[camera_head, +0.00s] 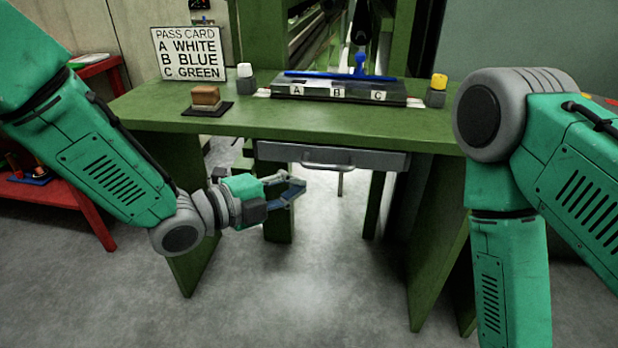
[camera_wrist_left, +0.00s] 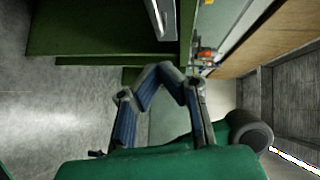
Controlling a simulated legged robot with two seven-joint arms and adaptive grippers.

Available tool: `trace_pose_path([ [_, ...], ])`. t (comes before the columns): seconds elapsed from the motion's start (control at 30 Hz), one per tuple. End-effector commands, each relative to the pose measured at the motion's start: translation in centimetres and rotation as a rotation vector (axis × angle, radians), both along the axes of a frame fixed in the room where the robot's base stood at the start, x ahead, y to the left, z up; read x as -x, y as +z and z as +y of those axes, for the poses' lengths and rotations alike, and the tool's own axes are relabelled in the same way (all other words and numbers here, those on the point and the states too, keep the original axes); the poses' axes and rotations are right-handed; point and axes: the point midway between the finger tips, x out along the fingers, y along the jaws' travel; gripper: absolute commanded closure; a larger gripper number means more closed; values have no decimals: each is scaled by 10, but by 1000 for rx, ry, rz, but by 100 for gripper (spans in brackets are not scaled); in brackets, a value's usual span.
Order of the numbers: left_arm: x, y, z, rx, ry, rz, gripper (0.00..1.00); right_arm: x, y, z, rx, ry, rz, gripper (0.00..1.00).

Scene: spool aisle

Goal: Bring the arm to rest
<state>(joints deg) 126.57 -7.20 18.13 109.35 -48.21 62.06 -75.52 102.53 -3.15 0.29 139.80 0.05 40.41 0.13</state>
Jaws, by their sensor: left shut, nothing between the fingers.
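My left gripper (camera_head: 298,190) is shut and empty. It hangs in front of the green desk (camera_head: 320,128), below the desktop and just under the closed grey drawer (camera_head: 285,154) with its metal handle. It touches nothing that I can see. In the left wrist view the blue-padded fingers (camera_wrist_left: 164,78) of the left gripper come together, with bare floor around them and the desk's green side above. My right arm hangs down at the right of the head view, and its gripper is out of the picture.
On the desk stand a pass card sign (camera_head: 187,53), a brown block on a dark pad (camera_head: 207,98), a tray with slots A, B and C (camera_head: 335,93), and white-topped (camera_head: 245,77) and yellow-topped (camera_head: 437,89) pieces. A red shelf (camera_head: 60,195) stands left. The floor in front is clear.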

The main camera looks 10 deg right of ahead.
Motion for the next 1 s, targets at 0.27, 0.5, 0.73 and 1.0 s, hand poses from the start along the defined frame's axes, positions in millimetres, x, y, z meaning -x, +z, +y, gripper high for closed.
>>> trace_pose_path([
  [0.27,20,6,36,0,-1,2,100,0,10,0,0,-1,1,60],
  [0.5,31,-29,67,13,123,241,100,1,22,0,0,0,2,60],
  [0.73,99,-140,160,79,652,985,100,0,52,0,0,0,1,60],
  [1.0,244,-206,271,207,1439,1580,100,0,79,0,0,-1,1,60],
])
